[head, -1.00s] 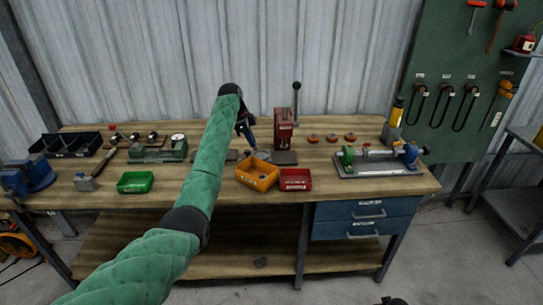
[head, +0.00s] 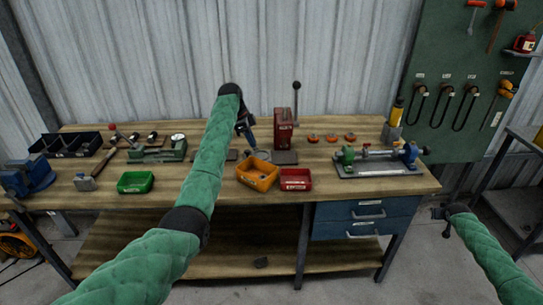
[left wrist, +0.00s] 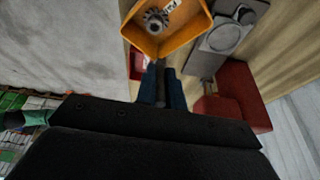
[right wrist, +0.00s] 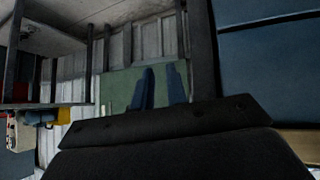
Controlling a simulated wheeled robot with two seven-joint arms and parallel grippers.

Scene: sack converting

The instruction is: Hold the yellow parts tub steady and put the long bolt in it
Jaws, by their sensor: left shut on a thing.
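The yellow parts tub (head: 246,180), orange-yellow with a pale label, stands near the bench's front edge. In the left wrist view the tub (left wrist: 183,44) shows a grey toothed round part inside. My left gripper (head: 250,143) is behind the tub, low over the bench. Its blue fingers (left wrist: 162,84) are shut on a dark slim rod, which looks like the long bolt (left wrist: 160,83); its far end points toward the tub. Whether it touches the tub I cannot tell. My right gripper (head: 438,212) is in front of the bench's right end; its fingers (right wrist: 161,88) are apart and empty.
A red tub (head: 295,186) sits against the yellow tub's right side. A green tub (head: 135,188) is further left. A red press (head: 284,130) stands behind. A blue-and-green fixture (head: 378,170) is at the right, above blue drawers (head: 350,230).

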